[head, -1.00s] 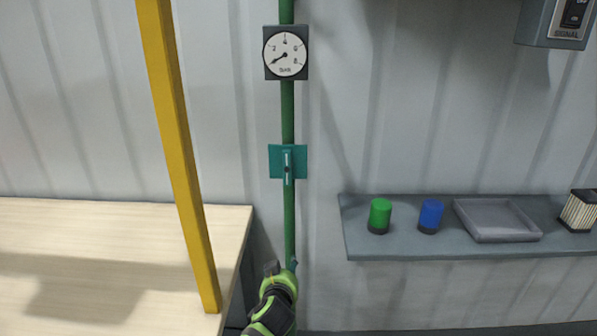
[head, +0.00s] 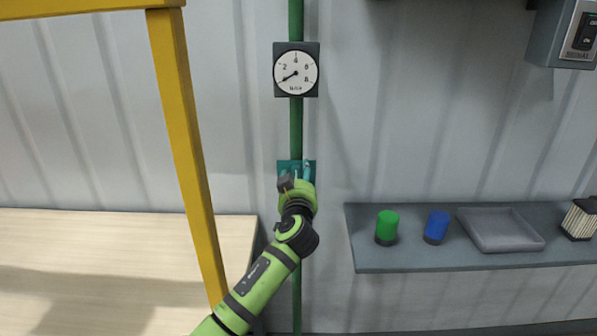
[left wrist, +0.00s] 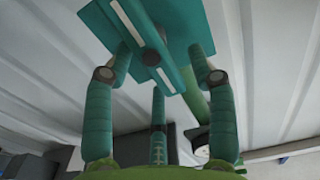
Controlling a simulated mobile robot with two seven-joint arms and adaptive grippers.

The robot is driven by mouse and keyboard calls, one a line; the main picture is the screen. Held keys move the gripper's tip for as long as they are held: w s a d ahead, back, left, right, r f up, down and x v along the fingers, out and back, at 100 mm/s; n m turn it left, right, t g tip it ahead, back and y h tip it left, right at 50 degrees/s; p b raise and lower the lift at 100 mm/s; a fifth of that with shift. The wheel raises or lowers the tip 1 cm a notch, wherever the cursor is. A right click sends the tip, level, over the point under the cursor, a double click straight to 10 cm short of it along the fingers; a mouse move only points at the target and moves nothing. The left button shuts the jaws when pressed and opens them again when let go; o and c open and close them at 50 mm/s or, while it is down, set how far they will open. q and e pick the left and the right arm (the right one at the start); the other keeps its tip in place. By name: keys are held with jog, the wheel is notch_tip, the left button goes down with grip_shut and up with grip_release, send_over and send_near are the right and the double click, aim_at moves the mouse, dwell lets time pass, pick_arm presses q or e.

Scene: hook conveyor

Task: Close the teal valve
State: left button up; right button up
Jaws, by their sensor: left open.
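The teal valve (head: 283,167) is a teal plate on the green vertical pipe, below the gauge. My left gripper (head: 297,174) is in front of it and covers its lower part and most of its lever. In the left wrist view the valve's plate (left wrist: 185,28) and its lever (left wrist: 133,22) with a pale stripe and round pivot show close up. The gripper's teal fingers (left wrist: 158,75) are spread around the lever's near end, open. Whether any finger touches the lever I cannot tell. My right gripper is not in view.
A round gauge (head: 296,72) is on the pipe above the valve. A yellow post (head: 185,150) and a pale table (head: 110,260) stand left. A grey shelf (head: 400,260) at right holds a green cylinder (head: 387,226), a blue cylinder (head: 437,225) and a tray (head: 500,245).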

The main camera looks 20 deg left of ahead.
pick_arm(q)
jog(key=shift+w+a, duration=0.1)
jog(key=shift+w, duration=0.25)
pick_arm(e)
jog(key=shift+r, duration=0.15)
pick_arm(q)
grip_shut()
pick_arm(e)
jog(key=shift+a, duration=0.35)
